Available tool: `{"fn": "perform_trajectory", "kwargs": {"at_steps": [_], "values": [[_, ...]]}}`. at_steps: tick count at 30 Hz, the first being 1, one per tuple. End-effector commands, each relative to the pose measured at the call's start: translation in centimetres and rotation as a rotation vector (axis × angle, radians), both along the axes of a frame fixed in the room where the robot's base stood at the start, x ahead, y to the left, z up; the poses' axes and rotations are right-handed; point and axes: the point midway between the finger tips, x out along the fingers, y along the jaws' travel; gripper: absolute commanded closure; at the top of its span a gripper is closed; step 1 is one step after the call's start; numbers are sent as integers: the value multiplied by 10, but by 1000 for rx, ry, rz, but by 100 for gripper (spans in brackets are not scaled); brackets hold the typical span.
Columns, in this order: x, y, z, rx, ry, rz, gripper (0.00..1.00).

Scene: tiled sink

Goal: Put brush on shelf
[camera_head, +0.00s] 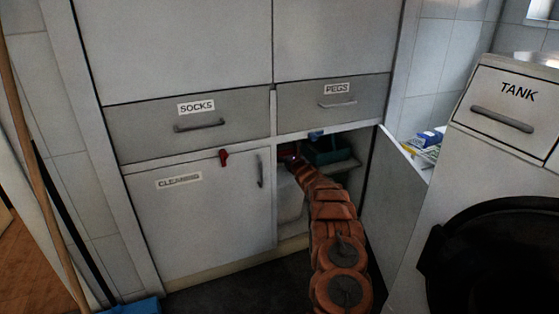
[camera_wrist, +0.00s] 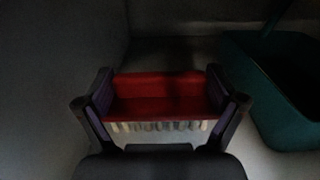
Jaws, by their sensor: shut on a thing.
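The brush (camera_wrist: 160,95) has a red body with a row of pale bristles below it. In the wrist view my gripper (camera_wrist: 162,100) is shut on it, with one dark purple finger at each end. The shelf (camera_head: 343,167) is inside the open lower right cupboard in the head view. My orange arm reaches into this cupboard, and only a small bit of red shows at its end there. The wrist view is dark, and I cannot tell whether the brush touches the shelf.
A green container (camera_wrist: 268,88) stands close to the right of the brush; it also shows in the head view (camera_head: 328,150). The cupboard door (camera_head: 394,190) stands open on the right. The CLEANING door (camera_head: 200,222) is closed on the left. A TANK cabinet (camera_head: 510,120) stands at the right.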

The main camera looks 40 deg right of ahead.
Motion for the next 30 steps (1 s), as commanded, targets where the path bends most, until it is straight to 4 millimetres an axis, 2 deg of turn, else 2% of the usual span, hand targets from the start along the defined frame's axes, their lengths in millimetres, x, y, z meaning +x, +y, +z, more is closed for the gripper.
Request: {"fn": "perform_trajectory", "kwargs": {"at_steps": [7, 23, 24, 27, 30], "values": [[15, -4, -2, -1, 1, 6, 51], [28, -9, -2, -2, 0, -2, 51], [27, -10, -14, 1, 2, -2, 51], [27, -9, -33, 2, 3, 0, 51], [28, -8, -39, 2, 2, 1, 51]]}}
